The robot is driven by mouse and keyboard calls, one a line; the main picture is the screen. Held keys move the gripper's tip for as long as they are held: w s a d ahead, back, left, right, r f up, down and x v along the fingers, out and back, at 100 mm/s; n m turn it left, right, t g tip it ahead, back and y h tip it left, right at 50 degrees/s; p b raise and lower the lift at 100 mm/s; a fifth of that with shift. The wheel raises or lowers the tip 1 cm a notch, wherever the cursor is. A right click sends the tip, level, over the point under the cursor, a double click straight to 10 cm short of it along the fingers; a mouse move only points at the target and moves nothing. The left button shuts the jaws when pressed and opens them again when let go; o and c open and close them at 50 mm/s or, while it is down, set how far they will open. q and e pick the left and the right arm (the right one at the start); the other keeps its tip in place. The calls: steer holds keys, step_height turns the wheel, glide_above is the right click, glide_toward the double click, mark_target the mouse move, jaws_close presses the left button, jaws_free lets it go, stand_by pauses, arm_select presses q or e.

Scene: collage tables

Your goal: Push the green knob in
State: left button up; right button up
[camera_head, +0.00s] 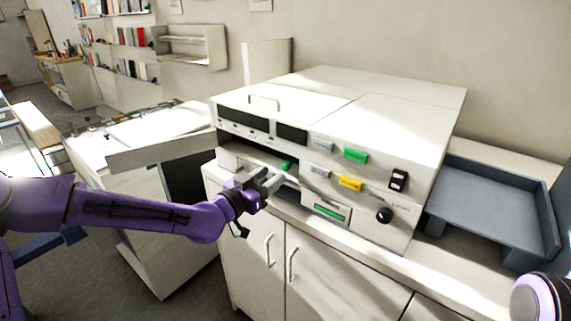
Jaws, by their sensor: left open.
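A white machine (390,110) stands on the counter. A small green knob (287,165) shows in the dark opening low on its front left. A larger green button (355,156) sits on the panel to the right, above a yellow button (350,183). My left gripper (268,184) is open in front of the opening, just below and left of the small green knob. I cannot tell whether it touches the machine. Part of the opening is hidden behind the gripper. Part of my right arm shows at the lower right corner; its gripper is out of view.
A panel (160,152) stands out on the machine's left. A black round knob (384,215) and a black switch (398,180) are on the front right. A grey tray (490,200) lies right of the machine. White cabinet doors (330,275) are below the counter.

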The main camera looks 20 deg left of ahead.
mark_target(283, 167)
arm_select(q)
steer(key=p+x, duration=0.1)
steer(key=x, duration=0.6)
steer(key=shift+f+p, duration=0.1)
steer(key=shift+p, duration=0.25)
jaws_close()
steer(key=shift+w, duration=0.1)
